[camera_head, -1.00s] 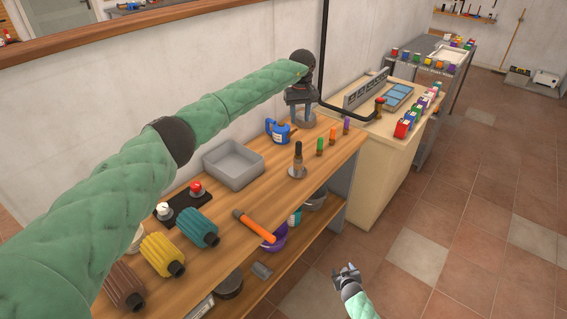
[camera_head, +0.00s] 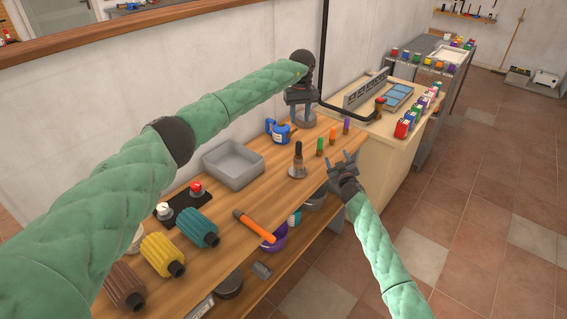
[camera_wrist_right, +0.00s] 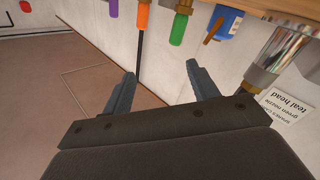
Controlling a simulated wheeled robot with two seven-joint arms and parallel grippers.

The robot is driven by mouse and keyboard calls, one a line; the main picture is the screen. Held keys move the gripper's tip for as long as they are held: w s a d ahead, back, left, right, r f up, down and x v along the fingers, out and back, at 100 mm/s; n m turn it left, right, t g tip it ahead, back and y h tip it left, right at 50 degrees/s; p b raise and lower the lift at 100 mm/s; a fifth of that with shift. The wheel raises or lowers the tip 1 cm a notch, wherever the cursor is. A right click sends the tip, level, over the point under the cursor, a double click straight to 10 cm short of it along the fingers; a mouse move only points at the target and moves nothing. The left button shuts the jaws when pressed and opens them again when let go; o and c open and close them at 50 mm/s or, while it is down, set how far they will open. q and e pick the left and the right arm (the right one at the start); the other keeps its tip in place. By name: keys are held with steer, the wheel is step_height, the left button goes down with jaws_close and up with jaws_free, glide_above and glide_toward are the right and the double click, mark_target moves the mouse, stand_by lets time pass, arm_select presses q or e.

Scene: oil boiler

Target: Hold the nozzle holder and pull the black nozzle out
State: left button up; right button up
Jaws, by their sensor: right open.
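A black nozzle (camera_head: 298,150) stands upright in a round metal holder (camera_head: 297,172) near the front edge of the wooden bench. My right gripper (camera_head: 342,163) is open and empty, just off the bench's front edge and to the right of the black nozzle. Its two spread fingers (camera_wrist_right: 165,88) also show in the right wrist view, with nothing between them. My left gripper (camera_head: 302,112) points down at the back of the bench, over a round grey object (camera_head: 306,123). Whether it is open or shut is unclear.
Green (camera_head: 320,146), orange (camera_head: 333,134) and purple (camera_head: 346,124) nozzles stand right of the holder. A blue can (camera_head: 278,131) and a grey tray (camera_head: 234,164) are behind and left. An orange-handled tool (camera_head: 254,226) lies at the front edge.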

steer(key=w+a+r+t, duration=0.1)
steer(key=w+a+r, duration=0.2)
steer(key=r, duration=0.5)
steer(key=w+a+r+t, duration=0.1)
steer(key=w+a+r, duration=0.15)
steer(key=r, duration=0.55)
steer(key=a+f+m+g+h, duration=0.1)
steer(key=a+f+m+h, duration=0.35)
steer(key=a, duration=0.35)
steer(key=m+g+h, duration=1)
steer(key=m, duration=0.2)
glide_toward(295, 161)
steer(key=shift+y, duration=0.25)
steer(key=w+d, duration=0.1)
steer(key=w+d+f, duration=0.1)
steer(key=w, duration=0.1)
steer(key=shift+w+d, duration=0.2)
steer(key=shift+d, duration=0.05)
steer(key=shift+s+d+f+m, duration=0.15)
steer(key=shift+s+f+m, duration=0.15)
steer(key=shift+m, duration=0.15)
steer(key=shift+w+d+f, duration=0.15)
steer(key=shift+d, duration=0.1)
steer(key=shift+x, duration=3.6)
